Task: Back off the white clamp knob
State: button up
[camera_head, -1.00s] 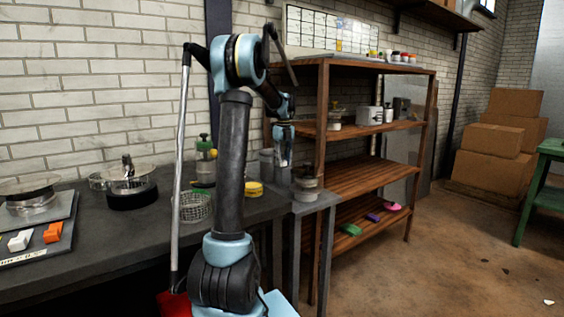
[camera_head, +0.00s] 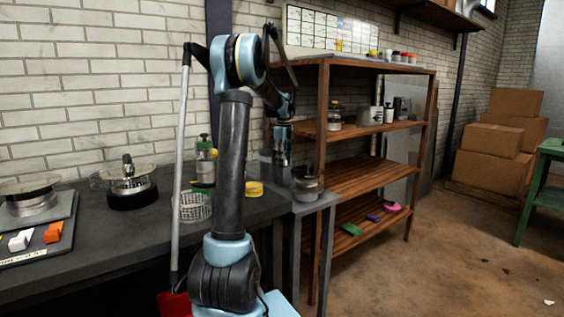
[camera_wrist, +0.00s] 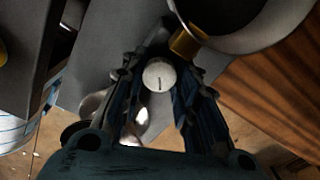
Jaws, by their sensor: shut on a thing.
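The white clamp knob (camera_wrist: 159,75) shows in the wrist view as a round white disc with a dark line on its face. My gripper (camera_wrist: 160,72) has a finger on either side of the knob and is shut on it. In the head view my gripper (camera_head: 282,158) points down at the right end of the dark bench, and the knob is hidden there. A grey round pipe end (camera_wrist: 238,15) with a yellow-brown block (camera_wrist: 187,40) at its rim is close beside the knob in the wrist view.
In the head view a metal pot-like piece (camera_head: 306,186) stands on a grey ledge just right of my gripper. A wooden shelf unit (camera_head: 365,180) rises close behind. A yellow tin (camera_head: 254,188) and a wire basket (camera_head: 195,207) sit on the bench to the left.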

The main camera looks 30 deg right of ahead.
dwell(0.3)
jog(key=o, duration=1.1)
jog(key=shift+c, duration=0.2)
jog(key=shift+r, duration=0.1)
notch_tip(320, 180, up, 12)
